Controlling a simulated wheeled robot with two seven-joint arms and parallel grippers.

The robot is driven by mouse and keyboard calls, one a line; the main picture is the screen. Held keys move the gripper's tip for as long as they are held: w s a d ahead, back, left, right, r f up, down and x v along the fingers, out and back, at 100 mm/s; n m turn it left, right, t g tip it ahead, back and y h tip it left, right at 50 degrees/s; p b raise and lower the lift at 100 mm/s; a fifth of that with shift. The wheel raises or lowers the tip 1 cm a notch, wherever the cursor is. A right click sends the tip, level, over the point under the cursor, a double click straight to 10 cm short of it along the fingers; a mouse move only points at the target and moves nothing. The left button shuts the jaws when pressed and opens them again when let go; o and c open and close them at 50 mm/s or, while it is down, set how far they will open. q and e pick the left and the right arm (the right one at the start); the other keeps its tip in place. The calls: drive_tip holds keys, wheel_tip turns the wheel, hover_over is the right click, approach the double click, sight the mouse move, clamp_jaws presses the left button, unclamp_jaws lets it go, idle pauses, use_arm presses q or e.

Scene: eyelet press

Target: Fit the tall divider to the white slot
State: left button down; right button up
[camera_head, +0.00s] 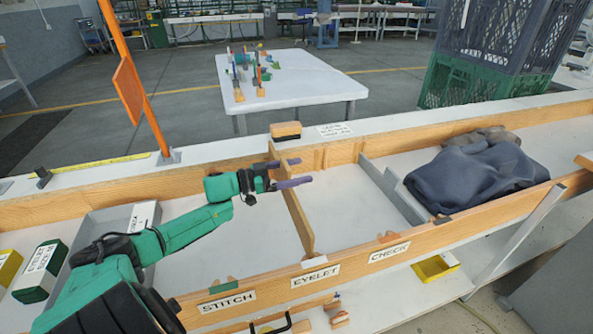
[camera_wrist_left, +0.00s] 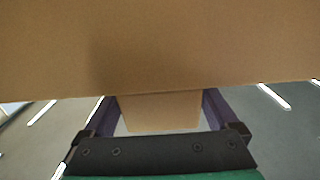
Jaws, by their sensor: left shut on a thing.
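The tall divider is a light wooden board (camera_head: 297,215) that spans the long trough from the back wall toward the front wall. My left gripper (camera_head: 290,173) is shut on its upper part, with one purple finger on either side. In the left wrist view the tan board (camera_wrist_left: 160,50) fills the top, and a narrower tan part (camera_wrist_left: 160,112) shows between the fingers (camera_wrist_left: 160,105). The board's near end is by the front wall (camera_head: 345,255), above the EYELET label; I cannot tell whether it is seated. My right gripper is out of view.
A grey divider (camera_head: 392,190) stands to the right, before a dark cloth heap (camera_head: 475,175). A wood-and-black block (camera_head: 285,130) sits on the back ledge. Green (camera_head: 40,270) and yellow (camera_head: 8,266) boxes lie at the left. The trough floor right of the board is clear.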

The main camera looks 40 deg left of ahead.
use_arm(q)
wheel_tip(320, 180, down, 8)
drive_tip(key=b, duration=0.6)
drive_tip(key=shift+f, duration=0.25)
idle(3.0)
unclamp_jaws()
wheel_tip(320, 180, up, 5)
drive_tip(key=p, duration=0.5)
idle(0.8)
